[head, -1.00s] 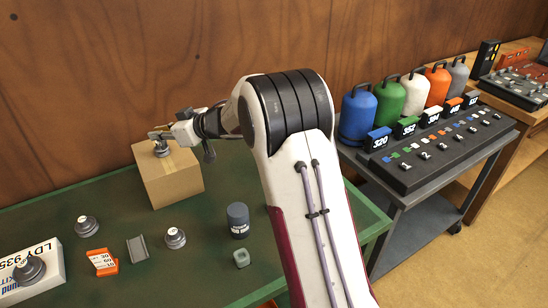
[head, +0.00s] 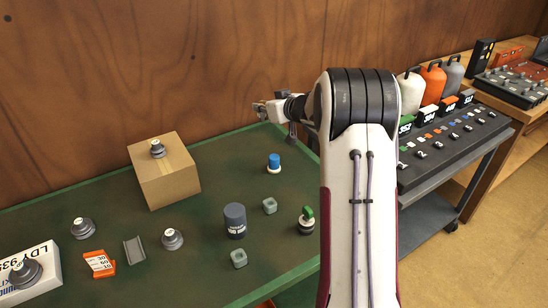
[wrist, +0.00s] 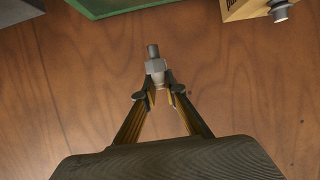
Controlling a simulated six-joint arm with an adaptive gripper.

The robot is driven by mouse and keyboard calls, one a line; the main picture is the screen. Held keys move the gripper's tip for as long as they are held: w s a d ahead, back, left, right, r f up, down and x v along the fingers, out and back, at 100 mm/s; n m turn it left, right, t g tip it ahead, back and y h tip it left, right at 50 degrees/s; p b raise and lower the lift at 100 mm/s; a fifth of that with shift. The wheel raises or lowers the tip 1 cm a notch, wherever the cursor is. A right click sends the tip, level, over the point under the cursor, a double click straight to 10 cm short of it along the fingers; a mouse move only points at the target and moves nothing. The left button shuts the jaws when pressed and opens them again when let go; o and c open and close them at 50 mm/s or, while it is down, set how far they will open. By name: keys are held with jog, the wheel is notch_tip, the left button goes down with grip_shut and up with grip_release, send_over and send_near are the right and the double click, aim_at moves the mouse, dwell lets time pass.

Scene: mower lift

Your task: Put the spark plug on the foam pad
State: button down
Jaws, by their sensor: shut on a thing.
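The spark plug (wrist: 154,66), a small grey metal piece with a hex collar, is between my fingertips in the wrist view, pointing away from my gripper (wrist: 158,92). The gripper is shut on it. In the head view my gripper (head: 264,112) is raised near the wooden wall, by the back edge of the green bench, right of the cardboard box. The plug is too small to make out there. I cannot pick out a foam pad in either view; my arm hides part of the bench's right side.
A cardboard box (head: 170,185) with a grey knobbed weight (head: 157,149) on top stands on the green bench (head: 190,270). A dark cylinder (head: 235,222), a blue-topped piece (head: 274,163), a green-topped piece (head: 307,219) and more weights stand around. A black rack (head: 450,147) is at right.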

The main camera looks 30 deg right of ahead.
jog(key=s+d+h, duration=0.1)
jog(key=d, duration=0.3)
send_over(274, 157)
notch_tip(274, 157, down, 4)
jog(key=shift+f+m, duration=0.4)
jog(key=shift+f, duration=0.15)
jog(key=shift+f, duration=0.1)
jog(key=shift+f, duration=3.05)
jog(key=shift+f, duration=1.85)
jog(key=shift+f, duration=0.1)
jog(key=c, duration=2.1)
grip_release()
